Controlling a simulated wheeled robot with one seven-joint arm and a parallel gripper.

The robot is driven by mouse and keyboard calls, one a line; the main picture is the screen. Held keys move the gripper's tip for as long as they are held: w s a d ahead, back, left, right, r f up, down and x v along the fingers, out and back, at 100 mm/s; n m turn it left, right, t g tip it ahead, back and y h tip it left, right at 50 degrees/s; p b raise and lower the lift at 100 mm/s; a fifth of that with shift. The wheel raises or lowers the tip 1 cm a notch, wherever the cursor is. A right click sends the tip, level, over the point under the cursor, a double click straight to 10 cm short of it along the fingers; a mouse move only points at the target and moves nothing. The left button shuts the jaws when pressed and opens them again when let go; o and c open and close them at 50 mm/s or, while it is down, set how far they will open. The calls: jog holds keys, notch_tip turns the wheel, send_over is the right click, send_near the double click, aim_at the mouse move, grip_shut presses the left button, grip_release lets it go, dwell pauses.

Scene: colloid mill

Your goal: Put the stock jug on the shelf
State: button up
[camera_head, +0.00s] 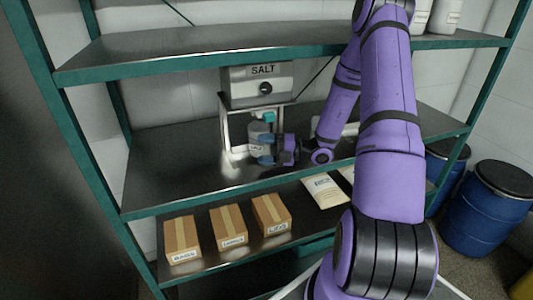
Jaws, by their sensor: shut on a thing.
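The stock jug, as far as I can tell, is the small grey container (256,129) on the middle shelf (165,172). It stands upright below the box marked SALT (262,80), within or just in front of that box's light frame. My gripper (266,149) reaches it from the right, with its blue fingertips at the container's right side. The gripper is shut on the container. The fingers hide part of its lower right side and a label on it. I cannot tell whether its base touches the shelf.
The upper shelf (180,48) lies above, with white containers (445,15) at its right end. The lower shelf holds several cartons (229,227) and a pale packet (324,190). Blue drums (480,215) stand at right. The middle shelf's left part is clear.

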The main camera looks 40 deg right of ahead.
jog(key=shift+d+f, duration=0.15)
jog(key=shift+f, duration=0.45)
jog(key=o, duration=1.2)
jog(key=shift+f, duration=0.15)
jog(key=v, duration=0.7)
jog(key=shift+s+d, duration=0.15)
jog(key=shift+d, duration=0.05)
